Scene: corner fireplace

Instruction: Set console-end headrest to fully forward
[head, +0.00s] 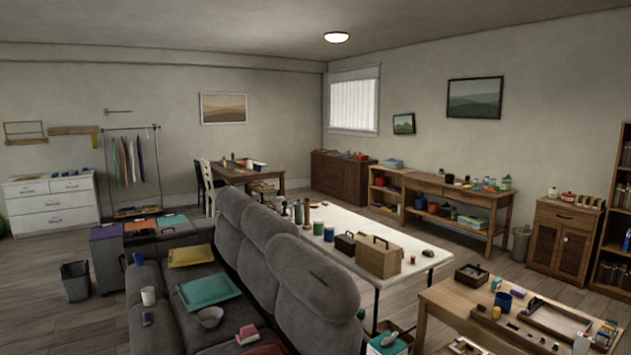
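A grey padded sofa (172,300) stands in the lower middle, its seats facing left. Its backrest carries a row of padded headrests: a far one (232,208), a middle one (268,232) and a near one (318,272). They look upright; how far each is tilted forward I cannot tell. Neither of my grippers is in view.
A white table (345,222) stands close behind the backrest. A dark bin (75,281) stands left; floor around it is clear.

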